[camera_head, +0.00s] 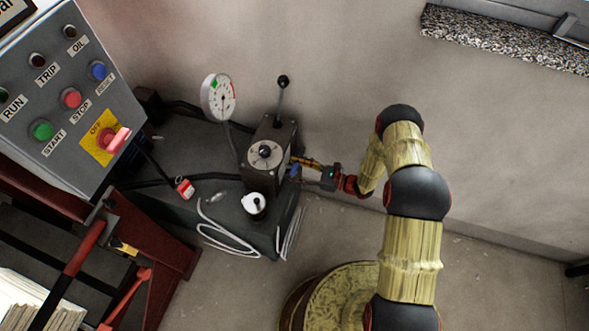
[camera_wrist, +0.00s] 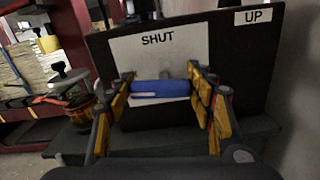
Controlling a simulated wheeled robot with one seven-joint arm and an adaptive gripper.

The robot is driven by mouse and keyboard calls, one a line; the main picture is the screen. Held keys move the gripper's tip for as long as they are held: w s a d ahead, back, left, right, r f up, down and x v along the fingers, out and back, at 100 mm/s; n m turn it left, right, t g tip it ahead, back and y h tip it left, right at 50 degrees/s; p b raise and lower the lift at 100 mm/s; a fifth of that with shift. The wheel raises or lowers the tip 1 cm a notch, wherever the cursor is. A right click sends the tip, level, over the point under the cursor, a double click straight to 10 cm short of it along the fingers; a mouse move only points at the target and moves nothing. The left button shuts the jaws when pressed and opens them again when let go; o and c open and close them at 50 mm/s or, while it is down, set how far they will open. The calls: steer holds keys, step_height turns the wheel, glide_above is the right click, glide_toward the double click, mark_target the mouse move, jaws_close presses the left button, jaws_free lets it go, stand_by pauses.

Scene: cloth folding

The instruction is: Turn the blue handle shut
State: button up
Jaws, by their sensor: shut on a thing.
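The blue handle (camera_wrist: 160,88) lies level in the wrist view, just below the word SHUT on a white plate (camera_wrist: 185,42) of a dark block. In the head view a bit of the blue handle (camera_head: 295,170) shows at the right side of the valve block (camera_head: 271,140). My gripper (camera_wrist: 161,84) has one yellow-and-black finger at each end of the handle and is shut on it. In the head view my gripper (camera_head: 306,163) reaches in from the right. The handle's mount is mostly hidden behind the handle.
A dial gauge (camera_head: 218,97), an upright black-knobbed lever (camera_head: 282,95) and a white-topped cap (camera_head: 254,204) are near the valve. A control panel (camera_head: 70,90) and red frame stand left. A yellowish drum (camera_head: 345,297) stands below my arm.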

steer(key=m, duration=0.4)
steer(key=shift+w+b, duration=0.15)
steer(key=shift+b, duration=0.15)
steer(key=m, duration=0.4)
steer(key=shift+w+r, duration=0.1)
steer(key=m, duration=0.4)
steer(key=shift+w+d+m, duration=0.1)
steer(key=shift+w+m, duration=0.05)
steer(key=shift+m, duration=0.15)
steer(key=shift+w+m, duration=0.1)
steer(key=shift+m, duration=1.8)
steer(key=shift+d, duration=0.1)
steer(key=o, duration=1.2)
steer(key=shift+c, duration=0.2)
steer(key=v, duration=1.2)
